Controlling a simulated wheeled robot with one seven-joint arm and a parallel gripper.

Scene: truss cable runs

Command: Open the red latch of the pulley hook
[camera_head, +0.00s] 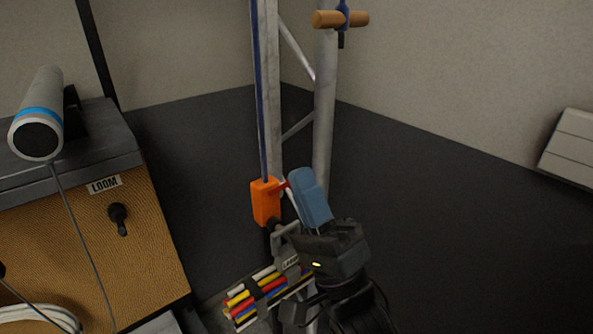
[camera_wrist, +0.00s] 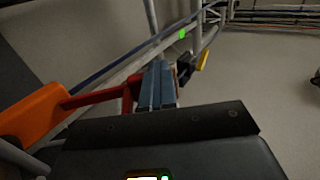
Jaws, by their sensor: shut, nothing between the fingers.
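The pulley hook's orange block (camera_head: 265,202) hangs at the end of a blue line beside the pale truss in the head view. It also shows at the left of the wrist view (camera_wrist: 32,116). The red latch (camera_wrist: 92,98) sticks out from the orange block towards my fingers; only a small red bit (camera_head: 283,186) shows in the head view. My gripper (camera_head: 304,178) has its blue fingers together, just right of the latch. In the wrist view the fingertips (camera_wrist: 158,70) are beside the latch's far end. I cannot tell whether they touch it.
The truss poles (camera_head: 324,110) stand right behind the block. A wooden handle (camera_head: 341,19) is high on one pole. Coloured cables (camera_head: 262,290) lie low below the block. A LOOM cabinet (camera_head: 150,230) stands left. Dark floor to the right is clear up to a white wall unit (camera_head: 572,150).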

